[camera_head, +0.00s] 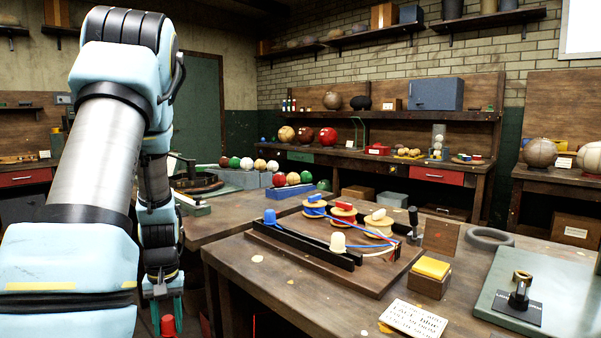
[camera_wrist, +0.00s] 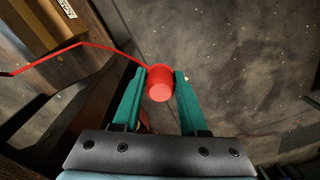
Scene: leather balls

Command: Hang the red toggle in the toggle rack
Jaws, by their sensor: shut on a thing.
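My gripper (camera_head: 165,304) hangs past the left edge of the front table. Its green fingers (camera_wrist: 159,88) are shut on the red toggle, a small red cup-shaped piece. The toggle (camera_wrist: 160,86) shows between the fingertips in the wrist view, and at the bottom of the head view (camera_head: 167,325). A red cord runs from it to the left in the wrist view. The toggle rack (camera_head: 314,253), two black rails on a wooden board, holds a blue toggle (camera_head: 270,216) at its far left end and a white toggle (camera_head: 338,242) nearer its right end. A gap lies between them.
Three wooden spools with blue, red (camera_head: 343,208) and white cord stand behind the rack on the board (camera_head: 385,283). A yellow-topped block (camera_head: 430,272), a written card (camera_head: 413,318) and a grey ring (camera_head: 490,237) lie to the right. Floor shows below my gripper.

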